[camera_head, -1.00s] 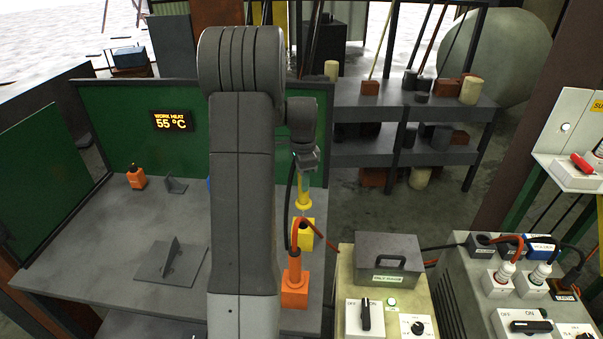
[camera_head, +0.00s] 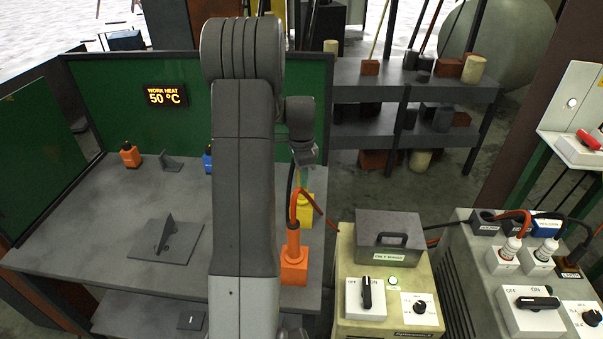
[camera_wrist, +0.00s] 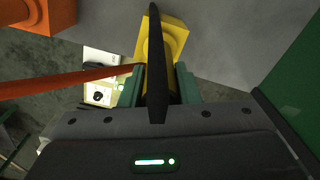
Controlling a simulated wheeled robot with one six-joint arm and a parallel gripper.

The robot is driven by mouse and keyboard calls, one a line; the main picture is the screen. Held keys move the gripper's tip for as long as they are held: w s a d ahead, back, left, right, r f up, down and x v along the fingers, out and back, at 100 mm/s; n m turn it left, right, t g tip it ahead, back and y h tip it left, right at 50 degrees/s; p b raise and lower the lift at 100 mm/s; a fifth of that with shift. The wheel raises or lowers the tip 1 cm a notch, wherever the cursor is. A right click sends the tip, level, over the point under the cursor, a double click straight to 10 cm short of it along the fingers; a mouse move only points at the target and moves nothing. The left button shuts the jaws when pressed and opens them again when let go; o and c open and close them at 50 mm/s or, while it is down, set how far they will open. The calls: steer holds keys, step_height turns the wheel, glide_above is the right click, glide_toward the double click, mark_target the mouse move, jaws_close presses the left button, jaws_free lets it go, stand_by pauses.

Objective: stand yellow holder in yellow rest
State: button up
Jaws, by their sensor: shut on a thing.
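My gripper (camera_head: 303,168) is over the back right of the workbench, pointing down. In the wrist view, its green jaws (camera_wrist: 158,80) are shut on the yellow holder (camera_wrist: 150,68), which is largely hidden by a black cable. The yellow rest (camera_head: 307,213) is a yellow block by the bench's right edge, partly behind an orange cable. It also shows in the wrist view (camera_wrist: 176,31), directly past the fingertips. The holder looks upright and at the rest, with no clear gap between them. I cannot tell how deep it sits.
An orange rest with an orange holder (camera_head: 293,265) stands just in front, its cable arching close to my gripper. A blue item (camera_head: 208,160) and an orange item (camera_head: 130,154) stand at the back. A metal bracket (camera_head: 167,240) lies mid-bench. A power unit (camera_head: 390,285) stands right.

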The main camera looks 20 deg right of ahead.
steer(key=shift+f, duration=0.1)
steer(key=o, duration=1)
steer(key=shift+o, duration=0.2)
step_height(320, 180, up, 14)
steer(key=b, duration=0.1)
steer(key=shift+b, duration=0.35)
steer(key=shift+f, duration=0.15)
